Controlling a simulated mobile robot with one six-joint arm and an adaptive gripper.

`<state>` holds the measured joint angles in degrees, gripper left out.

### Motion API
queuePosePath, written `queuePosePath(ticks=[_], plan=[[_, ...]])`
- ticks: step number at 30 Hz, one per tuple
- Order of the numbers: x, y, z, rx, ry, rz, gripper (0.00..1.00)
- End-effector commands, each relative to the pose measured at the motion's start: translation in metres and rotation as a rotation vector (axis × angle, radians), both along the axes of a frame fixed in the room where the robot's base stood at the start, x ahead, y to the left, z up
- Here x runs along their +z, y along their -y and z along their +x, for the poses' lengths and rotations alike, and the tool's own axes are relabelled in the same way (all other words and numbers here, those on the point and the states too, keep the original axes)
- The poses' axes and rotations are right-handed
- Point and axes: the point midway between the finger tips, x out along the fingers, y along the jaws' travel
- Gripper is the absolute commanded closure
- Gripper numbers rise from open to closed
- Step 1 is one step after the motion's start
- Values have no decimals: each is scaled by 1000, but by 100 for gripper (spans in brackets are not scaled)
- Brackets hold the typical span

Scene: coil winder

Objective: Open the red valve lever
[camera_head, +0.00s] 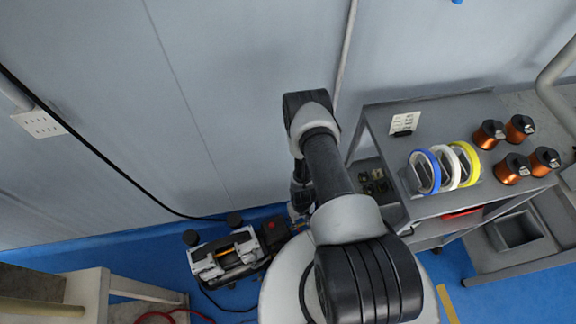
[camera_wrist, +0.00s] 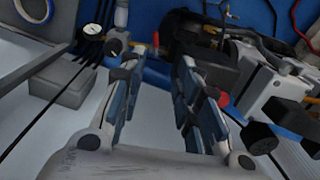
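My gripper (camera_wrist: 161,62) fills the middle of the wrist view. Its two blue-grey padded fingers stand apart, with no object clearly held between them. A small red part (camera_wrist: 222,100), possibly the valve lever, shows just right of the right finger, partly hidden by it. The pump machine (camera_wrist: 262,85) with its dark and white body lies beyond and to the right of the fingers. In the head view the machine (camera_head: 226,258) stands on the blue floor by the wall, and my arm hides the gripper and much of the area beside it.
A round gauge (camera_wrist: 91,28) and black hoses are at the upper left of the wrist view. A grey cart (camera_head: 440,206) with tape rolls (camera_head: 447,168) and copper coils (camera_head: 512,168) stands right of my arm. A pale bench (camera_head: 88,290) is at lower left.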

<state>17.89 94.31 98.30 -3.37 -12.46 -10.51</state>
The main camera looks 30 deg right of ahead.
Motion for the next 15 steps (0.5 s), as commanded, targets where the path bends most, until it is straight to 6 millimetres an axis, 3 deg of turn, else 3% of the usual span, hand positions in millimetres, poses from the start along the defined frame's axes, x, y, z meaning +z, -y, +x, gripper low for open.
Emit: queuePosePath(ticks=[1, 5, 15], plan=[[14, 1, 1, 0, 1, 0, 69], [39, 1, 3, 0, 4, -1, 69], [87, 9, 50, 7, 31, -15, 69]])
